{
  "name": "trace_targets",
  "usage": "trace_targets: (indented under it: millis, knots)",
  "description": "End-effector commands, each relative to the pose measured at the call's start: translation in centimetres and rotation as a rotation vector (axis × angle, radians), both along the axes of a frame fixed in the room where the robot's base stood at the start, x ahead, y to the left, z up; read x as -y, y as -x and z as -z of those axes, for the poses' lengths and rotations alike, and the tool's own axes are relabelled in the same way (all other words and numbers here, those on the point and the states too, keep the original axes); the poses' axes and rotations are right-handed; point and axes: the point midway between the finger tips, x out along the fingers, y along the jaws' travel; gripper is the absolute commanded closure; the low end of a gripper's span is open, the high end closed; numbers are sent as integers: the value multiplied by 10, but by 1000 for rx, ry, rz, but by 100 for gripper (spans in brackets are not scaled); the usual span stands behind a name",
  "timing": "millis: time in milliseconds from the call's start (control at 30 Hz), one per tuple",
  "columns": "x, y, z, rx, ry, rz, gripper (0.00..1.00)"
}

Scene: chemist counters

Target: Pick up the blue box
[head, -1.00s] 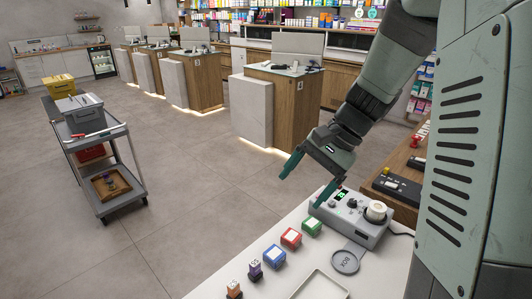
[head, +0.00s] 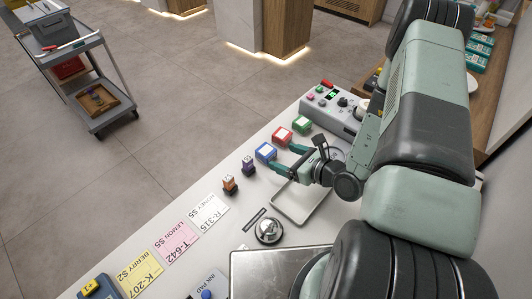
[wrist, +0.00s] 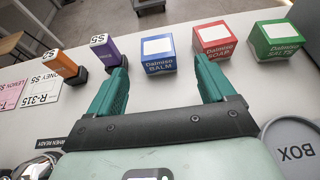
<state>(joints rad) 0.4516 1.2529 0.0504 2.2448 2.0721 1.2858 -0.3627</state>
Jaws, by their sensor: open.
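The blue box (head: 266,152) stands upright on the white counter, in a row with the red box (head: 282,136) and the green box (head: 302,124). In the wrist view the blue box (wrist: 158,54) has a white label on top and "Dalmiso BALM" on its front. My gripper (head: 280,162) is open and empty. In the wrist view its teal fingers (wrist: 162,75) point toward the row, with the blue box ahead between the fingertip lines. The right finger's tip is close to the front of the red box (wrist: 212,42); I cannot tell whether they touch.
A purple stamp (wrist: 104,48) and an orange stamp (wrist: 62,64) stand left of the blue box. A white tray (head: 300,217) lies below my gripper. A grey device (head: 335,107) stands beyond the green box. Cards (head: 209,213) and a bell (head: 268,231) lie nearer.

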Motion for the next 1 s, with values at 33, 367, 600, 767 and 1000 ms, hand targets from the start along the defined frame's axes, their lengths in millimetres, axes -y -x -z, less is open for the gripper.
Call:
trace_targets:
  millis: [33,367,600,767,1000]
  knots:
    - [-6,-6,4,1,0,-4,17]
    - [-28,-25,17,0,-1,-4,17]
    - [-49,-46,30,3,0,-4,17]
    - [-51,-49,32,2,0,-2,17]
    - [-51,-49,32,1,0,-3,32]
